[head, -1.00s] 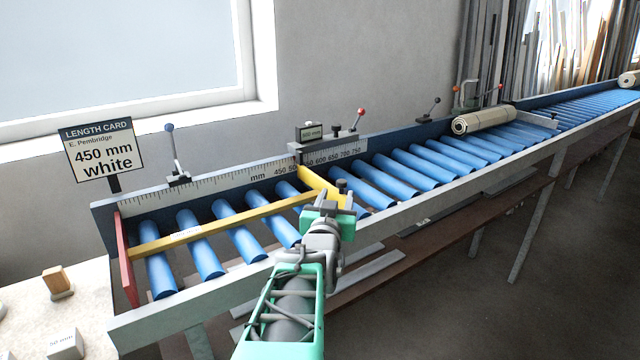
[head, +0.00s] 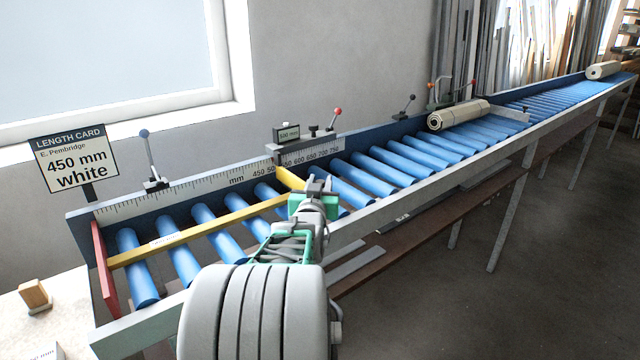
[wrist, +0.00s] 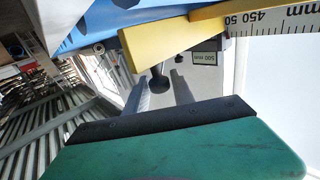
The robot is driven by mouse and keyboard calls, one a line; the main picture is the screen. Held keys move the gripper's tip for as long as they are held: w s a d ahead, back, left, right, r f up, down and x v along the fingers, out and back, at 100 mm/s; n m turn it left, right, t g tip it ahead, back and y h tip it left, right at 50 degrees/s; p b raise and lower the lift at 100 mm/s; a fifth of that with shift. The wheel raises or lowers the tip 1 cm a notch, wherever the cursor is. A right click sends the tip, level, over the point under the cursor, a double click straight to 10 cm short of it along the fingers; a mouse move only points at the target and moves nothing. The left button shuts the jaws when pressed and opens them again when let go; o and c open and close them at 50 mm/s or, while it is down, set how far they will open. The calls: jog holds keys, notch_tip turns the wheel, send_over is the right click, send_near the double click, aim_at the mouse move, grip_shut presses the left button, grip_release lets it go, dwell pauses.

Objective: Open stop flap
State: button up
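The yellow stop flap (head: 292,179) lies across the blue rollers at the measuring rail. In the wrist view, the flap (wrist: 165,42) shows a short black knob (wrist: 158,79) on its near end. My gripper (head: 318,186) is at this near end in the head view. In the wrist view, its two grey fingers (wrist: 160,92) stand apart, with the knob close to or between their tips. Contact with the knob cannot be made out. The head view hides most of the knob behind the gripper.
A long yellow bar (head: 195,231) lies over the rollers between the red end plate (head: 104,265) and the flap. A length card (head: 76,163) reads 450 mm white. The metal front rail (head: 400,198) runs beside my arm.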

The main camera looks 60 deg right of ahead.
grip_shut()
dwell(1.0)
